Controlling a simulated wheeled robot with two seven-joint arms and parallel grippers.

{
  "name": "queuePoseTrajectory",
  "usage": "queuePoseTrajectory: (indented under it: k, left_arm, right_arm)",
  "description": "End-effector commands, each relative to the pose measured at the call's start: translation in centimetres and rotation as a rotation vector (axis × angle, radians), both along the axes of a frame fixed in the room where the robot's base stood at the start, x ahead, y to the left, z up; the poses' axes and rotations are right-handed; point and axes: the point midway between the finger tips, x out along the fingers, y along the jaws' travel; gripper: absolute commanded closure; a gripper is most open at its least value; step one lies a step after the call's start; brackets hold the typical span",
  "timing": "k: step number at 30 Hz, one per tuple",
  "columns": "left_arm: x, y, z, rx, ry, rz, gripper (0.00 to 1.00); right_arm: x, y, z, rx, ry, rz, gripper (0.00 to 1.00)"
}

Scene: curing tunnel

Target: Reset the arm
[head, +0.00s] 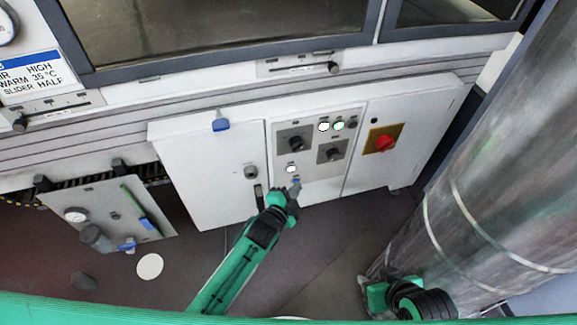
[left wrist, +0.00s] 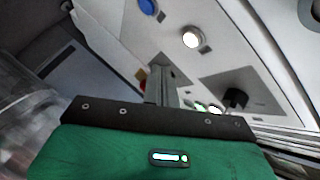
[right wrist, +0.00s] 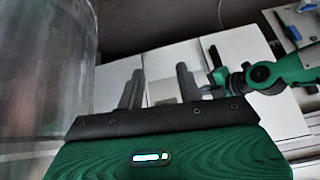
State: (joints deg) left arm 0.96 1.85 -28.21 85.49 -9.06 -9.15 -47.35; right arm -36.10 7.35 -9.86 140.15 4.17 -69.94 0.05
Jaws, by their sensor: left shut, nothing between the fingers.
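My left gripper (head: 295,188) is shut and empty, low in front of the white control cabinet (head: 210,165). Its closed fingers also show in the left wrist view (left wrist: 160,82). A small blue button (head: 296,181) sits on the panel right by the fingertips, partly hidden; in the left wrist view the blue button (left wrist: 148,6) is at the top edge. I cannot tell whether they touch. A lit white lamp (head: 291,169) is just above the button. My right gripper (right wrist: 158,88) is open and empty in the right wrist view; its fingers do not show in the head view.
The panel also holds black knobs (head: 294,140), lit lamps (head: 338,126) and a red switch on yellow (head: 385,143). A large metal cylinder (head: 480,170) fills the right side. Floor (head: 330,245) between is clear.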

Motion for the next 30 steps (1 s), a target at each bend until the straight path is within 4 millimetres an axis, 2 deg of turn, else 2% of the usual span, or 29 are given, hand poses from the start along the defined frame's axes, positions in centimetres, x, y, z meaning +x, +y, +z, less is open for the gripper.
queuePoseTrajectory:
  k: [5,22,26,30]
  left_arm:
    - [-1.0,-0.4,0.1,-0.002,-0.001,0.000,1.00]
    - [-1.2,-0.2,0.0,-0.004,0.007,0.006,1.00]
    - [-2.4,1.3,-0.5,-0.042,0.096,0.056,1.00]
    - [-5.8,4.9,-1.4,-0.134,0.310,0.189,1.00]
  right_arm:
    - [0.0,0.0,0.5,0.000,0.000,0.000,0.64]
    - [0.0,0.0,0.4,-0.001,0.002,0.000,0.64]
    - [-0.1,-0.2,0.0,-0.008,0.018,-0.004,0.64]
    - [-0.3,-0.7,-1.1,-0.025,0.059,-0.011,0.64]
